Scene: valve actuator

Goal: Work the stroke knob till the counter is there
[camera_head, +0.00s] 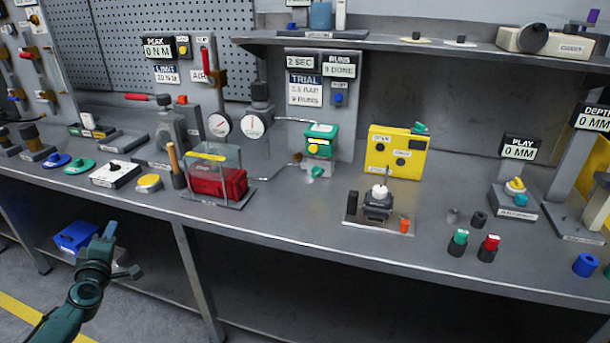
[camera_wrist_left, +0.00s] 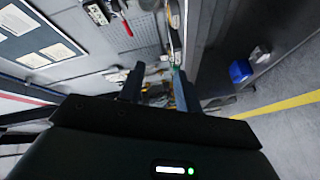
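My left gripper (camera_head: 122,250) hangs low in front of the bench's front edge, with its fingers apart and nothing between them. In the left wrist view its two fingers (camera_wrist_left: 160,90) stand apart. No knob carries a readable "stroke" label. A green and yellow unit (camera_head: 319,141) stands mid-bench, with a teal knob (camera_head: 317,171) below its front. The counter panel (camera_head: 340,65) above it reads "RUNS" and "DONE"; its digit looks like 9 or 0. The trial card (camera_head: 305,88) names bar and runs in small print. My left gripper is far from all of these. My right gripper is out of view.
A clear-covered red block (camera_head: 219,181), a black clamped part (camera_head: 378,203) and a yellow box (camera_head: 396,150) stand on the bench. Gauges (camera_head: 254,124) and valves are behind. A blue bin (camera_head: 76,236) is below the bench. The front middle strip is fairly clear.

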